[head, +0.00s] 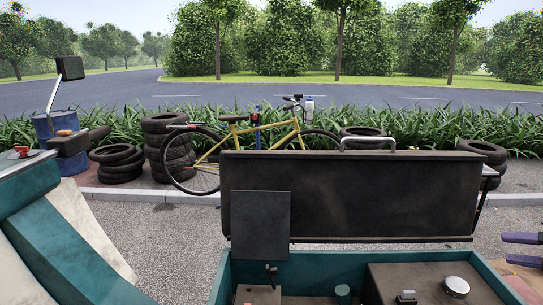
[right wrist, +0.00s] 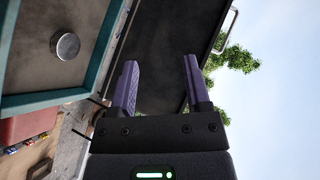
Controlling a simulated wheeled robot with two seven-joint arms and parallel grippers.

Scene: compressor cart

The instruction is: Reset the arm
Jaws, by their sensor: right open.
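My right gripper (head: 522,249) shows at the right edge of the head view, its two purple fingers apart with nothing between them. In the right wrist view the same open fingers (right wrist: 160,65) point toward a dark panel, and the gap is empty. In the head view a teal open-topped box (head: 350,275) stands at the bottom centre, with a large dark raised lid (head: 370,195) behind it. The lid has a metal handle on its top edge. A round metal cap (head: 456,285) sits inside the box. My left gripper is not in view.
A smaller dark panel (head: 261,226) stands upright at the box's left. A teal vehicle body (head: 80,250) with a mirror (head: 70,68) is at the left. A yellow bicycle (head: 250,135) and stacked tyres (head: 168,148) stand behind. Gravel lies open between vehicle and box.

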